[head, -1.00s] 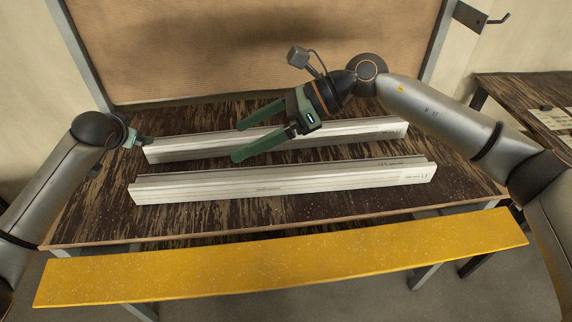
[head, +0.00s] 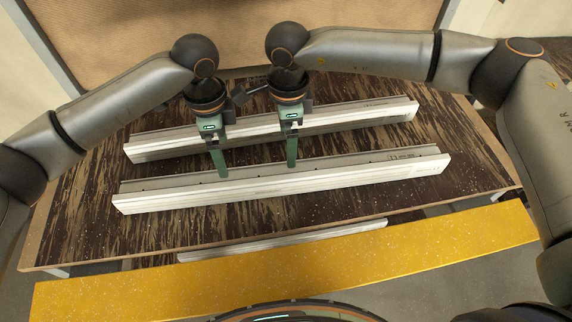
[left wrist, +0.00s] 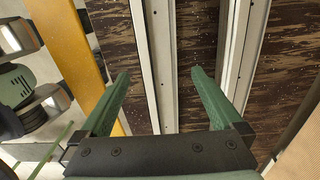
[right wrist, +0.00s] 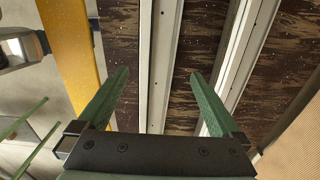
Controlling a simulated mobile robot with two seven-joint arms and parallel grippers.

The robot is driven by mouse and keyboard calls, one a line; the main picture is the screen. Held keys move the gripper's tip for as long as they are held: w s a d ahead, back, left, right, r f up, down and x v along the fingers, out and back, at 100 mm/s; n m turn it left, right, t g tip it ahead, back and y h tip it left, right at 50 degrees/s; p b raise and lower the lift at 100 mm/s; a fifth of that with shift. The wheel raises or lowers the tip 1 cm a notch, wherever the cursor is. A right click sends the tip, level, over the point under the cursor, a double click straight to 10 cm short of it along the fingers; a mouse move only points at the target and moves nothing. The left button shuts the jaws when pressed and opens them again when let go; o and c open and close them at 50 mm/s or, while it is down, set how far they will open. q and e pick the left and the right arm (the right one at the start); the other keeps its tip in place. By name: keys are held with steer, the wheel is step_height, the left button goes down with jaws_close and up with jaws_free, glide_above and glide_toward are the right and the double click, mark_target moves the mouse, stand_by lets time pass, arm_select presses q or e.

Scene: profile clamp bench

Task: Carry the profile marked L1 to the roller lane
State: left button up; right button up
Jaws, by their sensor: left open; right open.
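The near profile (head: 350,177), a long pale metal bar, lies across the bench top. A small label sits at its right end, too small to read surely. A similar far profile (head: 345,118) lies behind it. My left gripper (head: 220,170) and right gripper (head: 291,158) point down at the near profile, side by side left of its middle. In the left wrist view the open fingers (left wrist: 160,72) lie on either side of the near profile. The right wrist view shows the same with the open right fingers (right wrist: 159,72). Contact cannot be told.
A yellow board (head: 290,262) runs along the front, beyond the bench edge. Another pale bar (head: 285,241) shows lower, between the bench and the board. A brown panel (head: 130,30) stands behind the bench. The dark bench top (head: 420,205) is clear at front right.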

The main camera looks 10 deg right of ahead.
mark_target(288, 173)
arm_select(q)
steer(key=f, duration=1.2)
steer(key=shift+s+f, duration=0.2)
steer(key=shift+f, duration=0.05)
arm_select(e)
steer(key=f, duration=1.2)
steer(key=shift+s+f, duration=0.2)
steer(key=shift+s, duration=0.05)
arm_select(q)
jaws_close()
arm_select(e)
jaws_close()
arm_select(q)
steer(key=shift+w+r, duration=0.1)
steer(key=shift+r, duration=0.05)
arm_select(e)
steer(key=shift+w+r, duration=0.1)
